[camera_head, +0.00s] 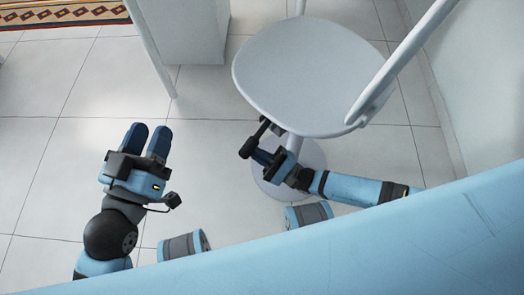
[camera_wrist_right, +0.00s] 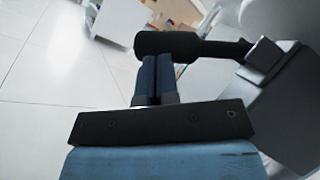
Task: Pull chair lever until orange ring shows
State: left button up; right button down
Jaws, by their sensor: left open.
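The grey chair (camera_head: 305,75) stands at the upper right in the head view. Its black lever (camera_head: 250,143) sticks out from under the seat, and crosses the upper middle of the right wrist view (camera_wrist_right: 185,46). My right gripper (camera_head: 262,157) is at the lever below the seat edge. Its blue fingers (camera_wrist_right: 155,75) are close together, with their tips against or just behind the lever's thick end; I cannot tell whether they touch. No orange ring can be made out on the lever. My left gripper (camera_head: 147,142) is open and empty over the floor, left of the chair.
A white cabinet (camera_head: 185,30) and a slanted white leg (camera_head: 150,50) stand behind. A patterned rug (camera_head: 60,14) lies at the top left. A pale wall (camera_head: 485,80) closes off the right. The tiled floor (camera_head: 60,150) at the left is clear.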

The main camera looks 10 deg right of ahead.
pick_arm(q)
jog(key=shift+r, duration=0.3)
dwell(0.5)
jog(key=shift+w+f, duration=0.1)
jog(key=shift+f, duration=0.05)
dwell(0.5)
